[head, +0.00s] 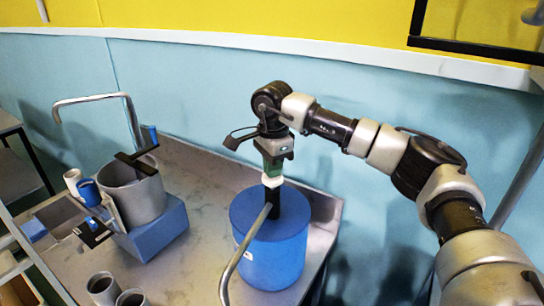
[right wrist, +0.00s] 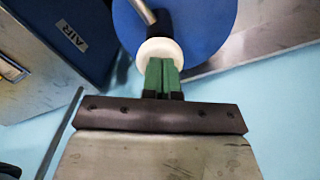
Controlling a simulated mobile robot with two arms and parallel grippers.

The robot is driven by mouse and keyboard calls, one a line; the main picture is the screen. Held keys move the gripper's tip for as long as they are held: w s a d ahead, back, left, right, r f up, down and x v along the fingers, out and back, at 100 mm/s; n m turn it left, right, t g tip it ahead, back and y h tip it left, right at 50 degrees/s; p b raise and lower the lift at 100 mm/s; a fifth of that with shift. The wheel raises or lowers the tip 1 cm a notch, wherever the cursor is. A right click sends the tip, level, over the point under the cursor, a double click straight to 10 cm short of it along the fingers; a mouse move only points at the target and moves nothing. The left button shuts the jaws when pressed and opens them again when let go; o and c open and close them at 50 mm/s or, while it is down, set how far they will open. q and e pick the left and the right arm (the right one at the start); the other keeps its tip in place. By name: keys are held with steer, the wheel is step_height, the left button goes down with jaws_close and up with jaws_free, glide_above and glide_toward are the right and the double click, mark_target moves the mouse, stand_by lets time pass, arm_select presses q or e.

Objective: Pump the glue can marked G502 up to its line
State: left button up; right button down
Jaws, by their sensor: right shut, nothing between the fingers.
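A blue drum (head: 270,238) stands at the right end of the bench, with a black pump neck, a white knob (head: 272,180) on top and a bent metal spout (head: 238,262). My right gripper (head: 272,168) points down at the knob, its green fingers shut and empty. In the right wrist view the shut fingers (right wrist: 162,78) meet or overlap the white knob (right wrist: 160,50); whether they press on it is unclear. Grey cans (head: 103,287) stand at the front of the bench; no G502 mark or fill line is readable. My left gripper is not in view.
A grey pot (head: 138,200) on a blue base stands left, with a bent metal pipe (head: 92,99) and black fittings by it. A white cup (head: 73,180) and blue cup (head: 89,192) are beside it. A blue wall (head: 200,85) runs behind the bench.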

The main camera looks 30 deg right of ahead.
step_height(320, 180, up, 8)
steer(key=p, duration=0.5)
stand_by(0.5)
stand_by(0.5)
steer(key=shift+f, duration=0.25)
steer(key=shift+f+b, duration=0.85)
steer(key=shift+f, duration=0.5)
steer(key=shift+r, duration=0.1)
steer(key=shift+r+p, duration=1.15)
steer(key=shift+r, duration=0.4)
